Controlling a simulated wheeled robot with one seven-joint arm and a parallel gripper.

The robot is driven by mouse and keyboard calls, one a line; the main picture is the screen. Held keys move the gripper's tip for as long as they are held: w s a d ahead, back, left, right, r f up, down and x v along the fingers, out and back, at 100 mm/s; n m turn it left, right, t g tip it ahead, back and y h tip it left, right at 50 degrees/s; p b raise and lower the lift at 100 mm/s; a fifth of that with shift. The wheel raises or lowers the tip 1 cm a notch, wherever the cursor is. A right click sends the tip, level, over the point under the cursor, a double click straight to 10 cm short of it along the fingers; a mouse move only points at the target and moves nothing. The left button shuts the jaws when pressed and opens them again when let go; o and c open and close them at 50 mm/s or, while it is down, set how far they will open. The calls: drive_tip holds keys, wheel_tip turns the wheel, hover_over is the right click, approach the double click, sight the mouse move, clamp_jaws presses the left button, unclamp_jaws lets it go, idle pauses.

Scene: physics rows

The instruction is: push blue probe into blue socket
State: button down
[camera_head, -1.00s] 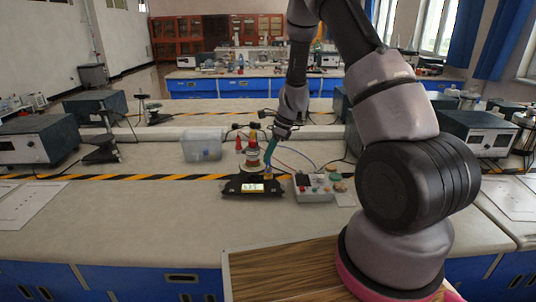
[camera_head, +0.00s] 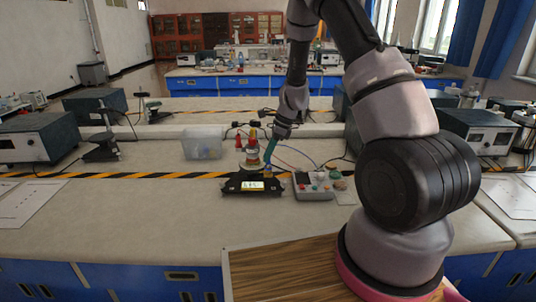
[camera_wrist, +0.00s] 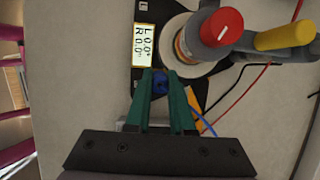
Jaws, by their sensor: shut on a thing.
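My gripper (camera_wrist: 160,77) points down at the black instrument (camera_head: 235,189) with a lit display, near its right end. Its green fingers are shut on the blue probe (camera_wrist: 160,86), whose blue cable (camera_wrist: 206,122) trails off to the right. In the head view the gripper (camera_head: 267,160) is just above the instrument's right part, beside its round dial stack. I cannot make out the blue socket; the fingers and probe may cover it. Whether the probe touches the instrument cannot be told.
A red knob (camera_wrist: 221,27) and yellow plug (camera_wrist: 285,35) rise close to the fingers. A grey control box (camera_head: 314,187) stands to the right, with cables behind it. A clear plastic bin (camera_head: 202,145) is at the left.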

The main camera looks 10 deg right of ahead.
drive_tip(key=shift+f, duration=0.85)
idle(0.6)
drive_tip(key=shift+c, duration=2.3)
unclamp_jaws()
drive_tip(key=shift+r, duration=3.75)
